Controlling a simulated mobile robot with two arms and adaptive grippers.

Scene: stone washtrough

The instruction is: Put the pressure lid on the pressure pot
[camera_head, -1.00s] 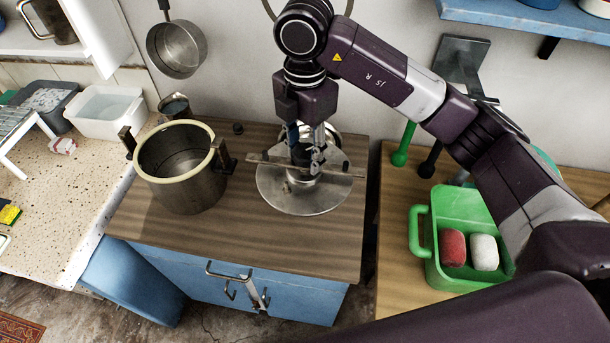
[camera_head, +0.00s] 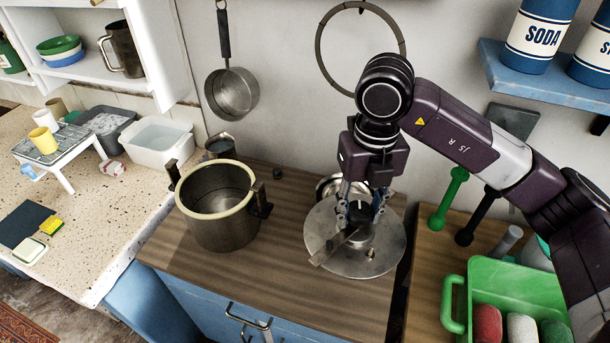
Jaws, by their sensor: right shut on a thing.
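The pressure pot (camera_head: 218,235) is a steel pot with a cream rim and two dark side handles. It stands upright and open on the wooden countertop, left of my right gripper. The pressure lid (camera_head: 325,225) is a round grey metal disc with a crossbar and a dark central knob. It is to the right of the pot, at the counter's right edge. My right gripper (camera_head: 360,210) points down and is shut on the lid at its centre. I cannot tell whether the lid touches the counter. My left gripper is not in view.
A metal bowl (camera_head: 327,187) is partly hidden behind the lid. A small metal pot (camera_head: 220,148) stands behind the pressure pot, and a pan (camera_head: 232,95) hangs above. A green caddy (camera_head: 500,283) is at right. The counter (camera_head: 270,265) between pot and lid is clear.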

